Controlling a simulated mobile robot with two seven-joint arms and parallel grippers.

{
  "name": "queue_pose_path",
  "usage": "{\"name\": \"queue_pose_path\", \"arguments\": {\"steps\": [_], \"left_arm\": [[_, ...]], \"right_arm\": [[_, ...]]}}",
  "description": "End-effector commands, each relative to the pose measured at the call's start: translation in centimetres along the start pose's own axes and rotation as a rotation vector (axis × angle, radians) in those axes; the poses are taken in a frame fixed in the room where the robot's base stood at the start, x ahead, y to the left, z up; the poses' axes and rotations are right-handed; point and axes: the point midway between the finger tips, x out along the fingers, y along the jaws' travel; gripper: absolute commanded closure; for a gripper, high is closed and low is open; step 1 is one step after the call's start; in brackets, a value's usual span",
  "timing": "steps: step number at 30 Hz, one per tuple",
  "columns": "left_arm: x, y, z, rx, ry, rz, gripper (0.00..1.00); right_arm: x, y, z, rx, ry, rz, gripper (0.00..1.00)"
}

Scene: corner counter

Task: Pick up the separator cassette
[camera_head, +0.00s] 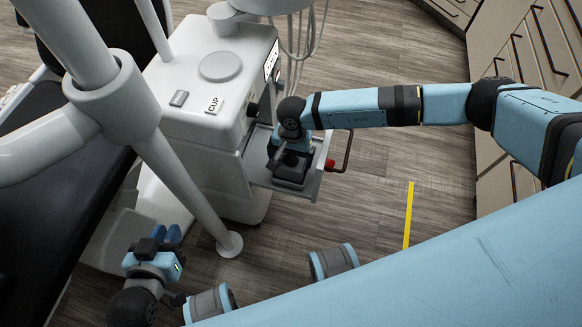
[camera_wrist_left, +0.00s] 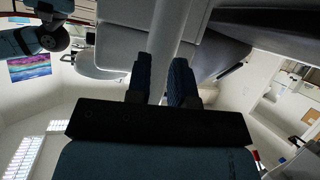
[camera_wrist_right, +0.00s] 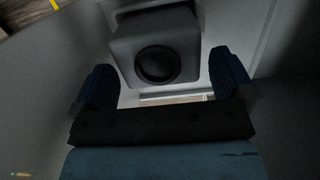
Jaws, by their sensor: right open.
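A dark grey box-like part with a round dark opening, which appears to be the separator cassette (camera_wrist_right: 190,38), is in the right wrist view. It sits inside a pale-walled compartment. My right gripper (camera_wrist_right: 165,78) is open, with one finger at each side of the box's near end; whether either finger touches it is unclear. In the head view my right gripper (camera_head: 290,168) reaches down into the open tray (camera_head: 259,172) of the white dental unit, and hides much of what is there. My left gripper (camera_head: 166,236) is open and empty at the lower left; its fingers also show in the left wrist view (camera_wrist_left: 165,75).
The white unit (camera_head: 198,100) has a red-tipped handle (camera_head: 331,164) at its open tray. A grey pole (camera_head: 190,185) stands between the unit and my left gripper. The dark chair (camera_head: 35,190) is at left. Drawers (camera_head: 540,45) line the right. Open wooden floor lies between.

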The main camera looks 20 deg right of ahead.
Motion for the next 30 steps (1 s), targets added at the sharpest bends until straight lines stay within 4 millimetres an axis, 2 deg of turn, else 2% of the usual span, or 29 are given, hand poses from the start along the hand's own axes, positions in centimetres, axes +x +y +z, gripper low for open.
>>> {"name": "queue_pose_path", "arguments": {"steps": [1,6,14,17,21,30], "left_arm": [[0.1,0.0,0.2,-0.001,0.002,0.001,0.79],[0.2,0.1,0.1,-0.005,0.013,0.006,0.79],[0.1,0.2,-0.2,-0.006,0.02,0.008,0.79],[0.1,0.2,-0.2,-0.006,0.019,0.008,0.79],[0.1,0.2,-0.2,-0.005,0.019,0.008,0.79],[0.1,0.1,-0.2,-0.003,0.018,0.008,0.79]], "right_arm": [[1.1,0.1,0.2,0.0,-0.002,0.002,0.0],[3.6,0.1,0.3,0.0,-0.002,0.001,0.0],[4.0,0.2,0.2,0.001,-0.001,0.001,0.0],[4.0,0.2,0.2,0.001,-0.001,0.001,0.18],[4.0,0.2,0.2,0.001,-0.001,0.001,0.51],[3.7,0.1,0.2,0.001,0.0,-0.001,0.52]]}}
